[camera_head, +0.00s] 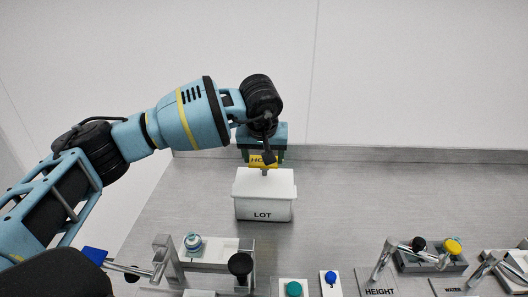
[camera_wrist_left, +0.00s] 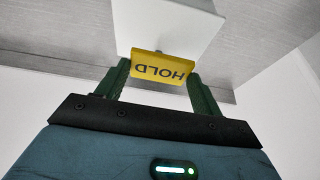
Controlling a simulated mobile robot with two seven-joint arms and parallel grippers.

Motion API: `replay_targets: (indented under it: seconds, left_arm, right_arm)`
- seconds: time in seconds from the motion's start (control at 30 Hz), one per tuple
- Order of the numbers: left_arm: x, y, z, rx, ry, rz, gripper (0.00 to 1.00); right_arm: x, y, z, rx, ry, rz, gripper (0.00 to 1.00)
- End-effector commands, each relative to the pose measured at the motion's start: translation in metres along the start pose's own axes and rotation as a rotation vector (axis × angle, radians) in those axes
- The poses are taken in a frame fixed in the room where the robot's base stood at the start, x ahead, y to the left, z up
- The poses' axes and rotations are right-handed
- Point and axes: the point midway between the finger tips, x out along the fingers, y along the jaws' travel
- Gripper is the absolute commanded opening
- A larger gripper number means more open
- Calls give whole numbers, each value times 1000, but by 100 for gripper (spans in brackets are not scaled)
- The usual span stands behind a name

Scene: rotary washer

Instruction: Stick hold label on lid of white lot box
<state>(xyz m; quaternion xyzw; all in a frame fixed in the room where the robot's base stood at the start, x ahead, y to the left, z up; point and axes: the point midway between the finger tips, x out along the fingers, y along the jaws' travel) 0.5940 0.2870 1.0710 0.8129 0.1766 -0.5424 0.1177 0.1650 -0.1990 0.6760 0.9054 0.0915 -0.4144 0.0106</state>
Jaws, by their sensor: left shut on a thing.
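The white lot box (camera_head: 263,205), marked LOT, stands on the grey bench with its lid (camera_head: 265,183) on. My left gripper (camera_head: 264,158) is above the far edge of the lid, shut on the yellow hold label (camera_head: 258,160). In the left wrist view the label (camera_wrist_left: 163,68) reads HOLD upside down and sits between the two green fingers (camera_wrist_left: 161,84). The white box (camera_wrist_left: 165,25) lies just beyond it in that view. I cannot tell whether the label touches the lid. My right gripper is not in view.
Along the front of the bench stand a metal fixture (camera_head: 165,258), a teal knob (camera_head: 293,289), a blue knob (camera_head: 331,278), a HEIGHT stand (camera_head: 378,280) and a grey block with a yellow knob (camera_head: 453,246). The bench right of the box is clear.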

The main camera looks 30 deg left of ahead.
Motion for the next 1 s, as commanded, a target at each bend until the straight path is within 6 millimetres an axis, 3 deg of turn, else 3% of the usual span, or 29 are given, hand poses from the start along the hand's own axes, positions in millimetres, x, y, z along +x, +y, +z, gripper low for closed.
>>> replay_targets:
  seconds: [0.7,1.0]
  left_arm:
    - [58,0,25,1,-4,-1,46]
    - [66,0,28,1,0,1,46]
  right_arm:
    - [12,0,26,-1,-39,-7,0]
    - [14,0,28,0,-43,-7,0]
